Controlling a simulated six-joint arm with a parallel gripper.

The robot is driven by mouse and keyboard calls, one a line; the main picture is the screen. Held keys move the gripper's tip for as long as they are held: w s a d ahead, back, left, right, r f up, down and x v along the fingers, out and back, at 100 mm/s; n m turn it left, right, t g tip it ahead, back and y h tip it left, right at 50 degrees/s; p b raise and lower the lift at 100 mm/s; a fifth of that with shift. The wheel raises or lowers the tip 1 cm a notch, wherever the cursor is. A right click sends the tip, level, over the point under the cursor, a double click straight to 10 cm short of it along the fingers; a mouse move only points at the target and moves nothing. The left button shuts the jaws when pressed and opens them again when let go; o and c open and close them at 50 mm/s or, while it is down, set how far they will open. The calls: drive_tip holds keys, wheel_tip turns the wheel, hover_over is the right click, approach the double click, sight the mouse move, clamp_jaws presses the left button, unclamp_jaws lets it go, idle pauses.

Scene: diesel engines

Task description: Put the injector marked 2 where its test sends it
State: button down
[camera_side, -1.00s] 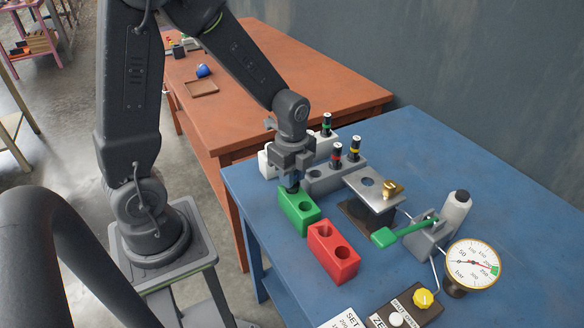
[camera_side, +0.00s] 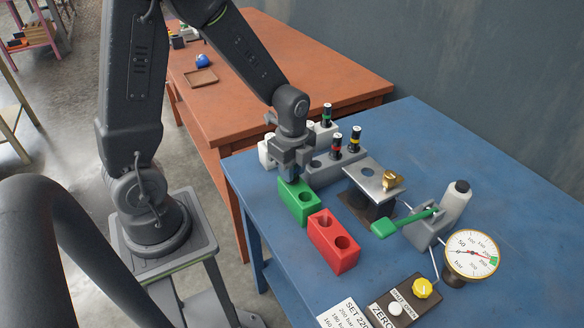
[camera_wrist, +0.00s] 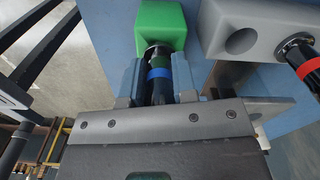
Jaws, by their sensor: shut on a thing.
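My gripper (camera_side: 291,172) is shut on a dark injector with a blue band (camera_wrist: 158,74), just above the far end of the green block (camera_side: 299,203). In the wrist view the injector's lower end meets the green block (camera_wrist: 161,20) at a hole, and appears to be at least partly in it. I cannot read a number on it. The test stand (camera_side: 373,178) has a brass fitting, a green-handled pump (camera_side: 408,223) and a dial gauge (camera_side: 471,254).
The grey rack (camera_side: 316,174) holds a red-banded injector (camera_side: 337,146) and a yellow-banded one (camera_side: 355,139); one hole is empty. A green-banded injector (camera_side: 326,115) stands behind. A panel with a yellow knob (camera_side: 422,288) and a card (camera_side: 347,314) lie in front.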

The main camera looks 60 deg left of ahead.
drive_tip(key=c, duration=0.5)
unclamp_jaws()
drive_tip(key=shift+r, duration=4.05)
drive_tip(key=s+d+r+n+t, duration=0.5)
drive_tip(key=s+r+n, duration=0.5)
drive_tip(key=n, duration=0.5)
drive_tip(key=shift+s+d+r+t, duration=0.3)
drive_tip(key=shift+d+r, duration=0.15)
drive_tip(key=shift+r, duration=0.3)
